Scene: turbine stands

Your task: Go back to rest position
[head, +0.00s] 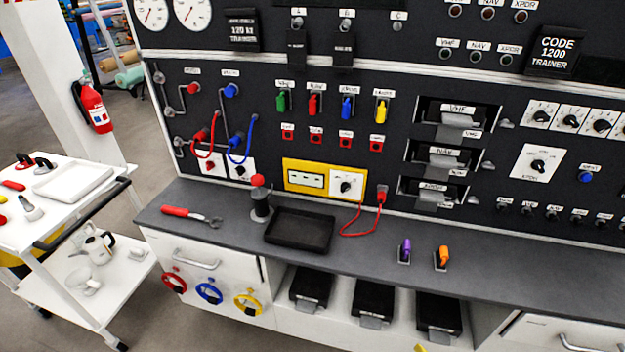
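Neither of my grippers shows in the head view, and no arm of mine can be made out. The dark grey workbench (380,248) runs across the view below a black instrument panel (240,110). On the bench lie a wrench with a red handle (190,214) and an empty black tray (300,232). A purple-topped piece (406,248) and an orange-topped piece (442,256) stand to the right.
A white trolley (75,205) with a tray and tools stands at the left. A red extinguisher (93,105) hangs on a white pillar. Red, blue and yellow handwheels (209,293) stick out below the bench. A red cable (358,228) loops onto the bench top.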

